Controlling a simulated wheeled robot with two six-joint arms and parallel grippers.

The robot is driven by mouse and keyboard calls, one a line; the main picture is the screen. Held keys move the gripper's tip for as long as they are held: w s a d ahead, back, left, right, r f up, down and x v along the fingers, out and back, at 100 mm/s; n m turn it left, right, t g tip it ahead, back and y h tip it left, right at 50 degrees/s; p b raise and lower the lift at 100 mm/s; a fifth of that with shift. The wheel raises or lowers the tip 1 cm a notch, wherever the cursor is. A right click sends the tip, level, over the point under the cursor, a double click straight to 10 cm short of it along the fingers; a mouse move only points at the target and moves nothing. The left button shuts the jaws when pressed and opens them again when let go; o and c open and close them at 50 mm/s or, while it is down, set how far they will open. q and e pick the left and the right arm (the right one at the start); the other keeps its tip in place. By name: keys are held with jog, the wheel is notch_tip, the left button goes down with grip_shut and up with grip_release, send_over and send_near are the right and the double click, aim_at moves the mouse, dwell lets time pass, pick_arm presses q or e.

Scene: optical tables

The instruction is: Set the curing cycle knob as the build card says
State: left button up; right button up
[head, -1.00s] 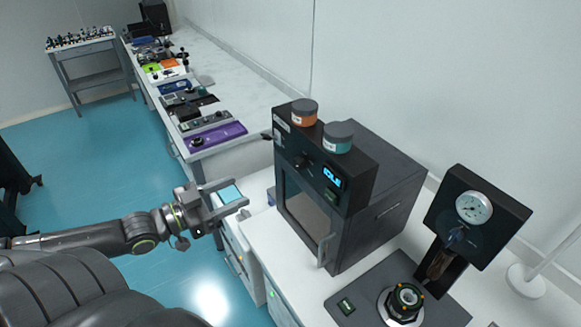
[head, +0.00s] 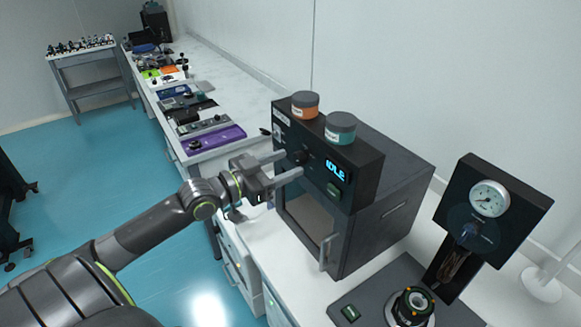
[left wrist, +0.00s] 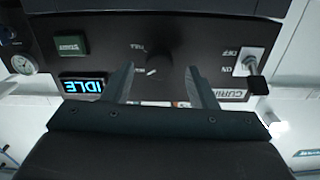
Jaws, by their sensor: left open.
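The curing oven (head: 390,215) stands on the bench, with a dark front panel and a lit display (head: 335,172) reading IDLE. Its dark cycle knob (head: 300,157) is left of the display. In the left wrist view the knob (left wrist: 160,52) appears upside down, near a FULL label, with a short white mark below it. My left gripper (head: 293,163) is open, its fingertips close to the panel at the knob. In the left wrist view the fingers (left wrist: 162,85) lie on either side of the knob; I cannot tell whether they touch it. No readable build card shows.
A toggle switch (left wrist: 250,65) marked OFF and ON and a green START button (left wrist: 71,45) flank the knob on the panel. An orange jar (head: 305,105) and a teal jar (head: 340,128) stand on the oven. A gauge press (head: 490,200) stands to the right.

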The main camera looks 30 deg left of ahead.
pick_arm(q)
jog(key=shift+x, duration=1.05)
jog(key=c, duration=1)
